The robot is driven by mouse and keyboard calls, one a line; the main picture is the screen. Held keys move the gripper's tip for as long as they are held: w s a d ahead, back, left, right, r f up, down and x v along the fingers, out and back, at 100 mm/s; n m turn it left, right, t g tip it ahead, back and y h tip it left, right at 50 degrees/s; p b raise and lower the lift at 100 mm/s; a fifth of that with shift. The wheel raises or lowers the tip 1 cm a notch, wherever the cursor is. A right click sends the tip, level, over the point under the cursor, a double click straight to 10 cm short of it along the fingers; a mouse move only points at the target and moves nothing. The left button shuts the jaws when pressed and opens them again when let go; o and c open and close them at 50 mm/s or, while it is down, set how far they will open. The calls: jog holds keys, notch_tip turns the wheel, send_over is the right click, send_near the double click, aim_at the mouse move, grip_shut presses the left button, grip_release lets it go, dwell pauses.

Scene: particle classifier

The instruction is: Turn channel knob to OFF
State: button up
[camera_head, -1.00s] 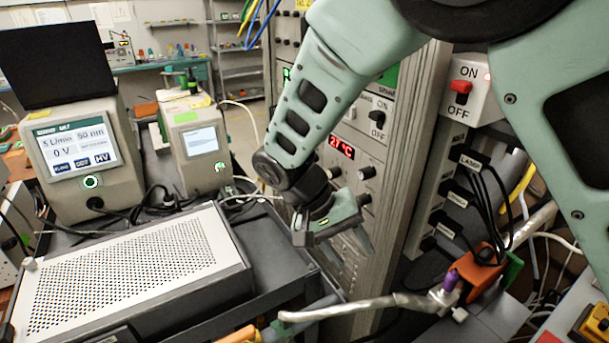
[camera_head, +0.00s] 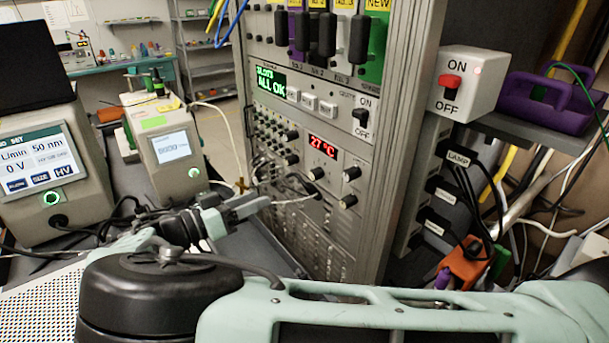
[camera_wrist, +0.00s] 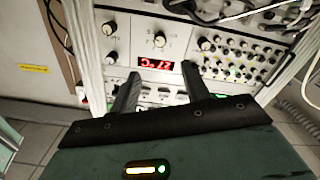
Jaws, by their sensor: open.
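The rack panel (camera_head: 330,185) carries a red "27 °C" display (camera_head: 323,146), with a black knob (camera_head: 316,173) below it and two knobs (camera_head: 351,173) (camera_head: 347,200) to its right. No label identifies a channel knob legibly, so I cannot tell which one it is. In the wrist view the panel is upside down, with the display (camera_wrist: 155,64) and knobs (camera_wrist: 159,40) (camera_wrist: 111,57) (camera_wrist: 109,28) near the fingers. My gripper (camera_head: 248,206) is open and empty, left of the panel; its two fingers (camera_wrist: 160,88) point toward the panel, touching no knob that I can see.
Several small knobs (camera_head: 275,135) fill the panel's left part. A black ON/OFF switch (camera_head: 361,117) and a red ON/OFF switch (camera_head: 451,85) are higher up. A cable (camera_head: 285,201) hangs across the panel close to my gripper. Instruments (camera_head: 170,150) stand at the left.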

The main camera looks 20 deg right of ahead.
aim_at(312, 177)
jog(key=p+x, duration=0.5)
jog(key=x, duration=0.8)
jog(key=shift+s+r, duration=0.1)
jog(key=shift+d, duration=0.65)
jog(key=c, duration=1)
